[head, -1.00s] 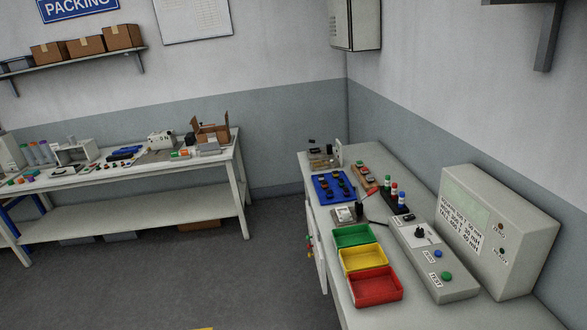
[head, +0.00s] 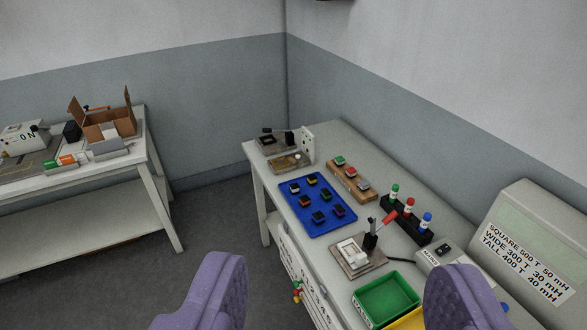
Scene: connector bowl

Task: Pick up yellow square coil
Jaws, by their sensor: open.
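Several small dark coils (head: 319,217) with coloured tops or bands sit on a blue tray (head: 309,190) on the right bench. They are too small to tell surely which one is the yellow square coil. My gripper (head: 335,292) shows as two purple ridged fingers at the bottom of the head view, wide apart, with nothing between them. It appears nearer to me than the tray, which lies ahead and beyond the fingertips.
A fixture with a red-handled lever (head: 350,254) stands in front of the tray. A green bin (head: 385,298) is nearer, partly beside the right finger. A wooden block (head: 352,182) and a black rack (head: 406,219) with coloured bottles stand right of the tray. A grey tester (head: 535,250) is at right.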

